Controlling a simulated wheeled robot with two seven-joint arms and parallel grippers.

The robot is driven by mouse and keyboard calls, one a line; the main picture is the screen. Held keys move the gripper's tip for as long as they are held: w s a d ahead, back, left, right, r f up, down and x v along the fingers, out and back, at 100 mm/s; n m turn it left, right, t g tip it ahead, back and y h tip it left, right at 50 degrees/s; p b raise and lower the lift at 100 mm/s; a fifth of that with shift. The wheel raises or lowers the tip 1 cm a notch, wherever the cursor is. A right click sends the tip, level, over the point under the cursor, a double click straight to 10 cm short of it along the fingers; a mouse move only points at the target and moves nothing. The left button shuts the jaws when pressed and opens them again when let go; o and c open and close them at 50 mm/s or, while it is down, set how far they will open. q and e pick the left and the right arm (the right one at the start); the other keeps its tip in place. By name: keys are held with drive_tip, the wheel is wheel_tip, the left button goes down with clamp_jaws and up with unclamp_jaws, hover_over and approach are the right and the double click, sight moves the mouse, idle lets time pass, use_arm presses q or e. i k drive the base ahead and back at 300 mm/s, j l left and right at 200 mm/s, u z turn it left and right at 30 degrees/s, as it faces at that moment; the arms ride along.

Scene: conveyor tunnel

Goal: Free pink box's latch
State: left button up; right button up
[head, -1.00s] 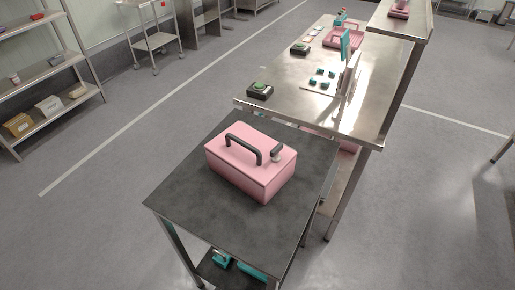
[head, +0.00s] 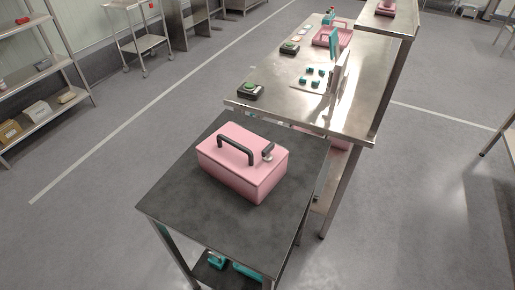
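The pink box (head: 240,170) stands on a dark grey table (head: 175,205) in the middle of the head view. It is closed, with a black arched handle (head: 236,148) on its lid. The latch (head: 268,152), a small black lever with a light metal part under it, sits at the right end of the lid near its edge. I cannot tell from here how firmly it is fastened. Neither of my grippers shows in the head view, and nothing touches the box.
A steel table (head: 290,90) behind holds black boxes with green buttons (head: 251,91), teal pieces (head: 313,76), an upright panel (head: 341,72) and a pink tray (head: 325,39). Teal items (head: 247,270) lie on the dark table's lower shelf. Shelving stands left.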

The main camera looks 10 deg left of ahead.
sight(266, 152)
drive_tip(key=j+z, duration=0.2)
drive_tip(key=j, duration=0.25)
drive_tip(key=k+j+z, duration=0.2)
drive_tip(key=j, duration=0.3)
drive_tip(key=j+z, duration=0.2)
drive_tip(key=j, duration=0.25)
drive_tip(key=k+j+z, duration=0.2)
drive_tip(key=j, duration=0.25)
drive_tip(key=j+z, duration=0.2)
drive_tip(key=j, duration=0.25)
drive_tip(key=k, duration=0.05)
